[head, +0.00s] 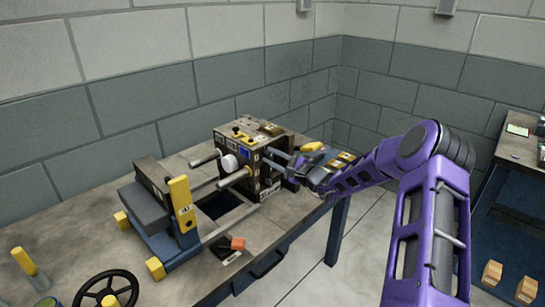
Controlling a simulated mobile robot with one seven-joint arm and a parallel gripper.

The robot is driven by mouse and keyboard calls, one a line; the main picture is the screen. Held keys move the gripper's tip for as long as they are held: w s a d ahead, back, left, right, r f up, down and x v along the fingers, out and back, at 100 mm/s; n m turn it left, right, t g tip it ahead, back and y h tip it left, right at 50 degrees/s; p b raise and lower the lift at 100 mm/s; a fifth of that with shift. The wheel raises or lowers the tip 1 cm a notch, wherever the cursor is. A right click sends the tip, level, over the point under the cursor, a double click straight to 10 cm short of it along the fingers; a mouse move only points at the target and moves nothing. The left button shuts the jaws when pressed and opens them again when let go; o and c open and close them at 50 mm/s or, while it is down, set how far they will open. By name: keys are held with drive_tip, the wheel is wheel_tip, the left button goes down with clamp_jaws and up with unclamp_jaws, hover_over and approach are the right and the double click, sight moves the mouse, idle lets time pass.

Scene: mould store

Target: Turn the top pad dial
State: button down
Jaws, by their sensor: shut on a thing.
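A dark box-shaped mould unit (239,185) with pale labels stands upright on the bench. Rods and a white round part (229,163) stick out from its left face. My gripper (279,160) reaches in from the right, its grey fingers against the unit's right-hand face. It is shut on a small part there, which appears to be the top pad dial. The fingers hide that part, so its shape and setting cannot be made out. Yellow pieces (240,135) sit on top of the unit.
A yellow-handled item (312,147) lies behind my gripper. A shelf rack (505,200) stands at right.

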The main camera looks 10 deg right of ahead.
drive_tip(key=m+p, duration=0.1)
drive_tip(key=m, duration=0.2)
drive_tip(key=shift+r+m, duration=0.1)
drive_tip(key=shift+m, duration=0.3)
drive_tip(key=m+p, duration=0.2)
drive_tip(key=m, duration=0.1)
drive_tip(key=shift+m, duration=0.3)
drive_tip(key=m+p, duration=0.2)
drive_tip(key=m, duration=0.2)
drive_tip(key=shift+m+p, duration=0.8)
drive_tip(key=shift+m, duration=1.1)
drive_tip(key=c, duration=0.6)
unclamp_jaws()
drive_tip(key=v, duration=1.7)
drive_tip(key=shift+s+d, duration=0.15)
